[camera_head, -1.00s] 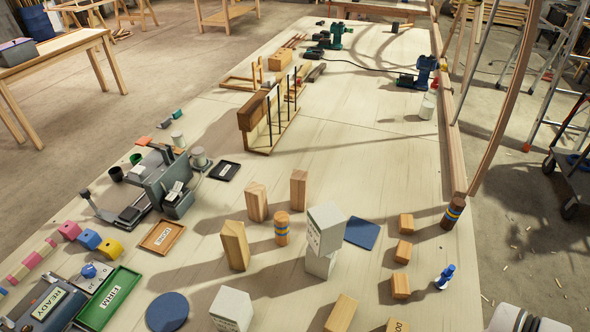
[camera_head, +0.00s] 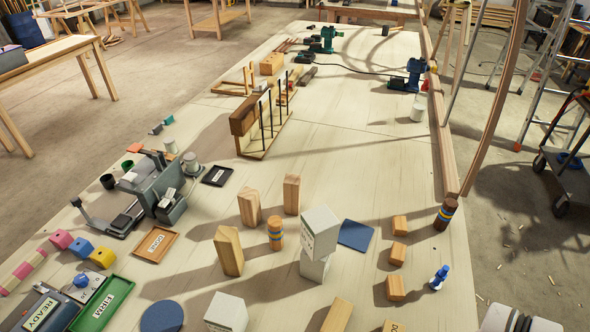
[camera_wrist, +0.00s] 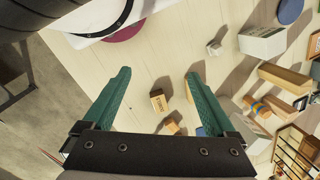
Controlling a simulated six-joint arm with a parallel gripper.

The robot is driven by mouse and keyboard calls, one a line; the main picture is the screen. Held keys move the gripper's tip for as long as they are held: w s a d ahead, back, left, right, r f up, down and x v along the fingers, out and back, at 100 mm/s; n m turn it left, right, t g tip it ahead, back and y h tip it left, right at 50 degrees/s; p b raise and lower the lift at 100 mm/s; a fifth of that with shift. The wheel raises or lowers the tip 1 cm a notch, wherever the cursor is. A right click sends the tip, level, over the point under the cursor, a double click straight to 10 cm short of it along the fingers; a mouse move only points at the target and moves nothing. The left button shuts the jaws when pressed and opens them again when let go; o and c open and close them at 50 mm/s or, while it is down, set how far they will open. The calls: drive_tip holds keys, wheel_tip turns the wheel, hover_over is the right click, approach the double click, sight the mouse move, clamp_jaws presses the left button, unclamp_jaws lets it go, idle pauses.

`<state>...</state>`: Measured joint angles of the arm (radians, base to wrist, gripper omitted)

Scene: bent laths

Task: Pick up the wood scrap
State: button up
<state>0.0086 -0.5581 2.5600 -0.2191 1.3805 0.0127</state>
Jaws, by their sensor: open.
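Several plain wooden blocks stand or lie on the table, and I cannot tell which one is called the wood scrap. In the head view, small blocks form a row at the right (camera_head: 398,254), and a labelled block (camera_head: 393,326) is cut off at the bottom edge. In the wrist view, a small labelled wooden block (camera_wrist: 158,102) lies on the table below my gripper (camera_wrist: 157,75), in the gap between its green fingers. Another small block (camera_wrist: 172,127) is partly hidden by the gripper's body. My gripper is open, with nothing between its fingers. The head view does not show it.
Stacked white boxes (camera_head: 318,230), taller wooden blocks (camera_head: 229,251), a blue-banded cylinder (camera_head: 275,233) and a dark blue disc (camera_head: 161,317) stand nearby. In the wrist view, a crumpled white piece (camera_wrist: 214,47) lies right of the fingers. A wooden rail (camera_head: 441,135) edges the table's right side.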

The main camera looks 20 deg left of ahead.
drive_tip(key=w+n+h, duration=0.3)
drive_tip(key=w+n, duration=0.2)
drive_tip(key=n, duration=0.4)
drive_tip(key=n+t+y, duration=0.3)
drive_tip(key=n+t, duration=0.6)
drive_tip(key=n, duration=2.6)
hover_over(229, 247)
drive_tip(key=s, duration=0.9)
wheel_tip(229, 247, down, 4)
drive_tip(key=f, duration=0.1)
drive_tip(key=x, duration=1.5)
drive_tip(key=shift+w+d+r, duration=0.2)
drive_tip(key=shift+w+r, duration=0.05)
drive_tip(key=shift+w, duration=0.1)
clamp_jaws()
